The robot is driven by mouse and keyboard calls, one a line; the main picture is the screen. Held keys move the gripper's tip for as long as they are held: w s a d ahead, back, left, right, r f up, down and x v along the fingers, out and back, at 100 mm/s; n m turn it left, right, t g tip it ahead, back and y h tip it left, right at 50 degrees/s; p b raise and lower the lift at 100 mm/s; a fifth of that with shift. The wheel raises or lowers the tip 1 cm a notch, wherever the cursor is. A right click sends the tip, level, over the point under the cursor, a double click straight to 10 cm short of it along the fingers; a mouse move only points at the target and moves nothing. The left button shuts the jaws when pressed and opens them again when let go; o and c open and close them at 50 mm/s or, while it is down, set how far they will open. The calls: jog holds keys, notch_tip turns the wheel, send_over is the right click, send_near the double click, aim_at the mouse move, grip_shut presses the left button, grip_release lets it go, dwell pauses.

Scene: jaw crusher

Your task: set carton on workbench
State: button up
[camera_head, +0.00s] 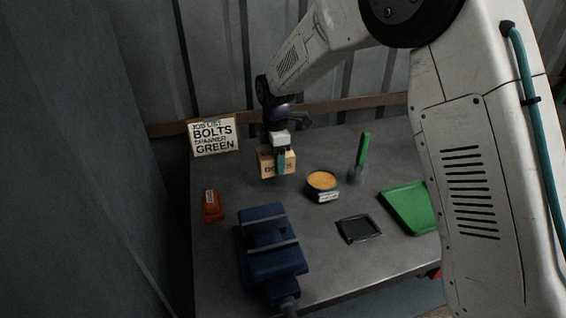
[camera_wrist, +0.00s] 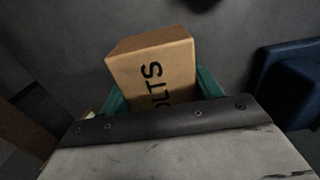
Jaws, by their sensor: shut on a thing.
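The carton (camera_head: 268,165) is a small tan box with dark lettering, at the back of the grey workbench (camera_head: 305,245). In the wrist view the carton (camera_wrist: 155,75) shows the letters "LTS" and sits between the two green fingers of my gripper (camera_wrist: 160,95). My gripper (camera_head: 281,160) points down and is shut on the carton. Whether the carton's underside touches the bench or hangs just above it, I cannot tell.
A round tin (camera_head: 322,184), a green-handled tool (camera_head: 363,155), a dark square tray (camera_head: 358,230) and a green tray (camera_head: 408,207) lie to the right. A sign (camera_head: 214,136) stands behind.

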jog(key=shift+w+d+f, duration=0.1)
jog(key=shift+w+d, duration=0.35)
jog(key=shift+w, duration=0.2)
jog(key=shift+w+d, duration=0.4)
jog(key=shift+w, duration=0.2)
jog(key=shift+f, duration=1.75)
jog(key=shift+f, duration=0.1)
jog(key=o, duration=1.4)
jog(key=shift+c, duration=0.2)
notch_tip(320, 180, up, 12)
jog(key=shift+r, duration=0.15)
